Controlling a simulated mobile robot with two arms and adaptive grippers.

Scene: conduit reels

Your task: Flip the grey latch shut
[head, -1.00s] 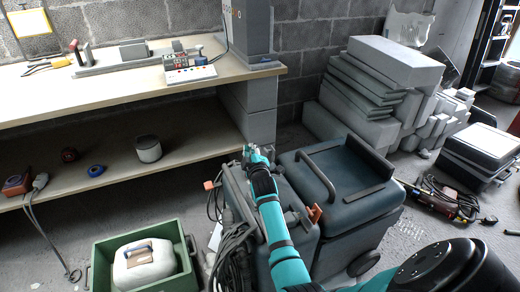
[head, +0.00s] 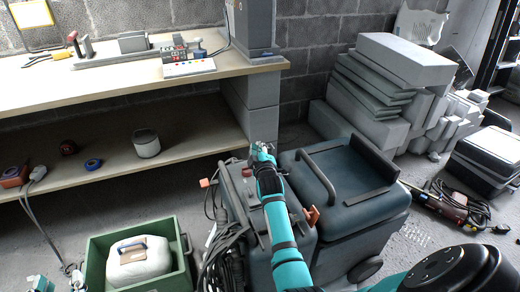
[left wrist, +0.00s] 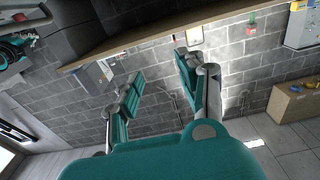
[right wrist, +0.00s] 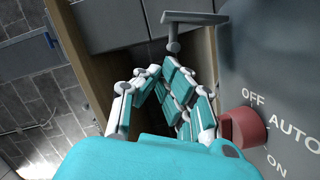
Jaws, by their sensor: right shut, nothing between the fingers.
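A grey T-shaped piece, which looks like the latch (right wrist: 193,18), shows at the top of the right wrist view. It sticks out beside a dark grey case (right wrist: 275,50), just beyond my right fingertips, with a visible gap. My right gripper (right wrist: 160,72) is shut and empty. In the head view my right gripper (head: 262,148) is over the far end of the left dark case (head: 292,235); I cannot make out the latch there. My left gripper (head: 58,281) is at the lower left corner; the left wrist view shows its fingers (left wrist: 155,75) spread and empty.
A red knob (right wrist: 243,130) marked OFF, AUTO and ON is close to my right gripper's fingers. A wooden bench (head: 140,85) stands beyond. A green crate (head: 188,285) with a white container (head: 140,262) is near my left gripper. Grey slabs (head: 400,60) are stacked behind.

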